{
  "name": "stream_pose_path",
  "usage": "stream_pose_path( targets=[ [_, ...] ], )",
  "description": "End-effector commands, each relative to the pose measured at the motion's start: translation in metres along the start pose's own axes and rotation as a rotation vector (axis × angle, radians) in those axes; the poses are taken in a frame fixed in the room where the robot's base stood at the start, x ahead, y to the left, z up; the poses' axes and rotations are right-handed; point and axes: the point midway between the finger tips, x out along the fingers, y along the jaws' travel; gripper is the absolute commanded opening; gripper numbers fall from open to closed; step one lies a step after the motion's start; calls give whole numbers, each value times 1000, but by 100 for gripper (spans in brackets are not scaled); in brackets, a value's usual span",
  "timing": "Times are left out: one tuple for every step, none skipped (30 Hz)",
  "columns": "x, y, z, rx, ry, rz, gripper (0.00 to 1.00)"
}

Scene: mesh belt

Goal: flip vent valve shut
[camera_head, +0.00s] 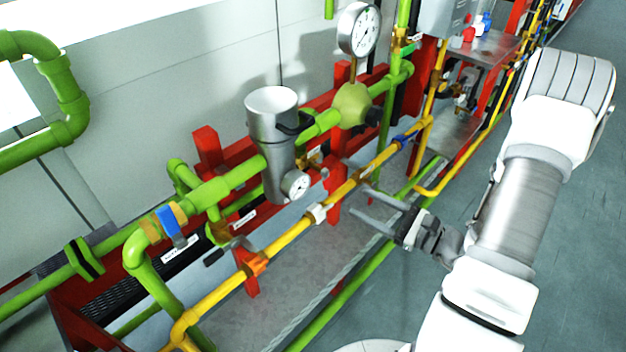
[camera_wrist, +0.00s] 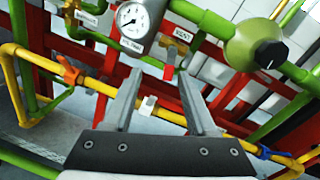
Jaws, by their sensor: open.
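The vent valve (camera_wrist: 170,50) shows in the wrist view as a small brass body with a red handle (camera_wrist: 168,72) at its lower end. A white VENT label (camera_wrist: 182,35) is beside it. In the head view the valve is mostly hidden; brass parts (camera_head: 313,160) show just right of the grey filter housing. My gripper (camera_head: 357,202) is open and empty, in front of the yellow pipe. In the wrist view my gripper (camera_wrist: 158,78) has its two fingers apart, with the red handle beyond and between their tips. I cannot tell the exact gap; no contact shows.
A green regulator (camera_head: 352,106) is to the right. Open floor (camera_head: 400,310) lies nearer me.

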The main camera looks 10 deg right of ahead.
Motion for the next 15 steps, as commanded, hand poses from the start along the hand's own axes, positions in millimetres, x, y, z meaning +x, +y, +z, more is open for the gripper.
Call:
stream_pose_path(
  targets=[
    [-5, -2, -15, 21, 6, -43, 57],
    [-8, -3, -19, 29, 8, -63, 57],
    [-10, -5, -24, 37, 11, -84, 57],
    [-12, -6, -27, 41, 12, -96, 57],
    [-12, -7, -28, 45, 13, -105, 57],
    [-12, -8, -30, 47, 14, -113, 57],
    [-12, -9, -30, 47, 15, -116, 57],
    [-10, -9, -30, 48, 14, -117, 57],
    [-7, -9, -30, 47, 14, -116, 57],
    [-3, -10, -30, 47, 13, -116, 57],
    [1, -10, -30, 46, 14, -115, 57],
    [7, -10, -30, 46, 13, -113, 57],
    [12, -11, -30, 46, 14, -113, 57],
    [18, -11, -30, 46, 13, -112, 57],
    [27, -12, -30, 45, 12, -111, 57]
  ],
)
